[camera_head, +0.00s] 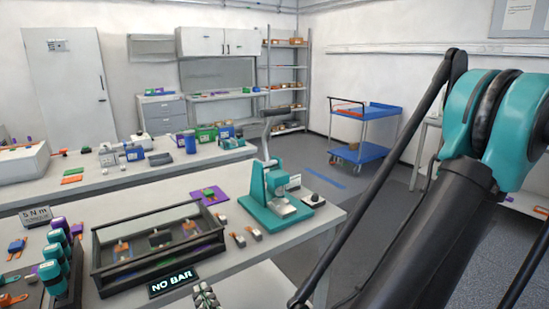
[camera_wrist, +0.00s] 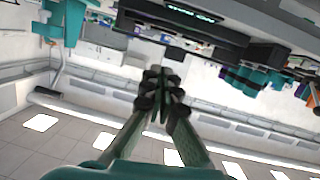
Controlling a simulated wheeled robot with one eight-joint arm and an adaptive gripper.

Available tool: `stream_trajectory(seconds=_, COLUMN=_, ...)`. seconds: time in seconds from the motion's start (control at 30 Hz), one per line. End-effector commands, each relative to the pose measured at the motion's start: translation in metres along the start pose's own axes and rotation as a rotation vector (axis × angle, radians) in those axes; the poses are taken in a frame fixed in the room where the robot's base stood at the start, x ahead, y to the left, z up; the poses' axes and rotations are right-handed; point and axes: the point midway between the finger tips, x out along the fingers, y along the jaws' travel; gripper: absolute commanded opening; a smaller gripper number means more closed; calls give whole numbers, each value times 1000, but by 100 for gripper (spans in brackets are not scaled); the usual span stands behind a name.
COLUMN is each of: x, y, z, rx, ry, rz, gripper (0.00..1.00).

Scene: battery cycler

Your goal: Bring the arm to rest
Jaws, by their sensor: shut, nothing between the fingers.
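My gripper (camera_wrist: 163,90) shows in the middle of the wrist view. Its two dark fingers are together with nothing between them. The wrist view is tilted and upside down, with ceiling lights at the bottom and the bench at the top. In the head view my arm, with a teal joint and a dark link, fills the right side. What looks like my gripper's fingertips (camera_head: 205,296) shows at the bottom edge, just right of the NO BAR sign (camera_head: 172,281). I cannot tell how far above the bench they are.
A dark-framed clear case (camera_head: 97,262) stands on the near bench, with a teal lever press (camera_head: 270,195) behind it to the right. Teal-and-black tools (camera_head: 52,283) stand at the left. A blue cart (camera_head: 362,150) stands on the floor behind. Open floor lies right of the bench.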

Motion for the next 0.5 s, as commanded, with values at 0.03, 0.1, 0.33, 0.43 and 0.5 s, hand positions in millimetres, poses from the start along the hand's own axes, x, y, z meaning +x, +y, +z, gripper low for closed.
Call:
stream_trajectory(seconds=0.03, x=5, y=5, z=2, rx=-7, ry=-13, rz=17, gripper=0)
stream_trajectory(seconds=0.1, x=11, y=12, z=6, rx=-20, ry=-35, rz=38, gripper=0)
stream_trajectory(seconds=0.33, x=36, y=44, z=23, rx=-71, ry=-134, rz=130, gripper=0)
stream_trajectory(seconds=0.43, x=50, y=66, z=35, rx=-98, ry=-205, rz=185, gripper=0)
stream_trajectory(seconds=0.5, x=59, y=83, z=45, rx=-114, ry=-262, rz=223, gripper=0)
